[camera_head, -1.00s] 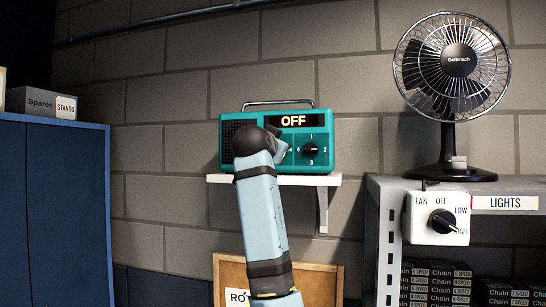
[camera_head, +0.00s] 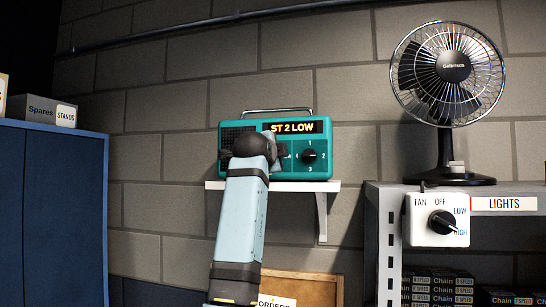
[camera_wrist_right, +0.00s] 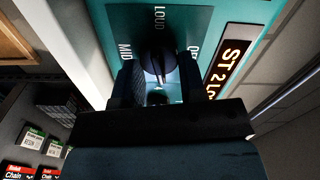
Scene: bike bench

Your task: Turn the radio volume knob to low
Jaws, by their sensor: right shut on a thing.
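The teal radio (camera_head: 325,168) stands on a white wall shelf (camera_head: 330,186); its display (camera_head: 292,127) reads "ST 2 LOW". In the right wrist view, the dark volume knob (camera_wrist_right: 157,62) sits on a panel with "LOUD" at the top, "MID" at the left and a partly hidden label at the right. My right gripper (camera_wrist_right: 160,80) is shut on this knob, one finger at each side. The knob's lower side is hidden by the gripper. In the head view, my right gripper (camera_head: 264,152) covers the volume knob. My left gripper is not in view.
The station knob (camera_head: 309,156), numbered 1 to 4, is just right of my gripper. A fan (camera_head: 448,80) stands on a grey shelf at the right, above a fan switch box (camera_head: 424,232). A blue cabinet (camera_head: 50,200) is at the left.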

